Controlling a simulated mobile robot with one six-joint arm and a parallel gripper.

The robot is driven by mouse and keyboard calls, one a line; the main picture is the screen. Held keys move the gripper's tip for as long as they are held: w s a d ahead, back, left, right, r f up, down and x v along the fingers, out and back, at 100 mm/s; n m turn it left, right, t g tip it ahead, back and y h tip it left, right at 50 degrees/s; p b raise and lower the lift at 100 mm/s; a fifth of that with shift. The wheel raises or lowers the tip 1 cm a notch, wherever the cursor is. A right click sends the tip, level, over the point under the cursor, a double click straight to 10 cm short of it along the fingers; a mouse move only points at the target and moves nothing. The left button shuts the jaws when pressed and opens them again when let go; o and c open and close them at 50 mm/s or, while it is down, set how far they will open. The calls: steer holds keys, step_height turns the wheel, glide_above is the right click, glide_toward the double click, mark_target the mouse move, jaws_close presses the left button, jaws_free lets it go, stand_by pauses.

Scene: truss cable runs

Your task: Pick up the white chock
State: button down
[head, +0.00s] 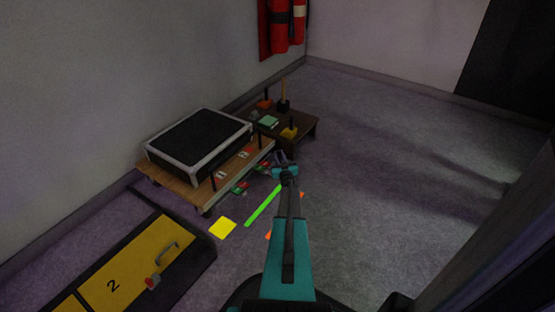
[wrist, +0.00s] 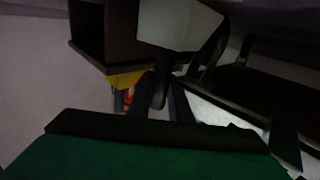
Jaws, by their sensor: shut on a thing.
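My gripper (head: 281,159) is at the end of my arm in the head view, just in front of the low brown table. It is shut on a pale block, the white chock (wrist: 180,24), which shows at the top of the wrist view beyond the dark fingers (wrist: 160,95). The chock appears clear of the floor, though its underside is partly hidden. In the head view it is too small and dark to make out at the gripper.
The low brown table (head: 305,125) holds a yellow block (head: 289,132), a green block (head: 268,122) and a red block (head: 264,104). A wooden cart (head: 185,190) with a black-topped case (head: 200,138) stands left. Floor on the right is clear.

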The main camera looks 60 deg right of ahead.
steer(key=shift+s+a+r+p, duration=0.15)
steer(key=shift+s+r+p, duration=0.15)
steer(key=shift+r, duration=0.3)
steer(key=shift+s+a+r+p, duration=0.15)
steer(key=shift+r+p, duration=0.1)
steer(key=shift+r, duration=0.3)
steer(key=s+d+r+p+v, duration=0.1)
steer(key=p+v, duration=0.3)
steer(key=v, duration=1)
steer(key=shift+s+a, duration=0.2)
steer(key=shift+s, duration=0.2)
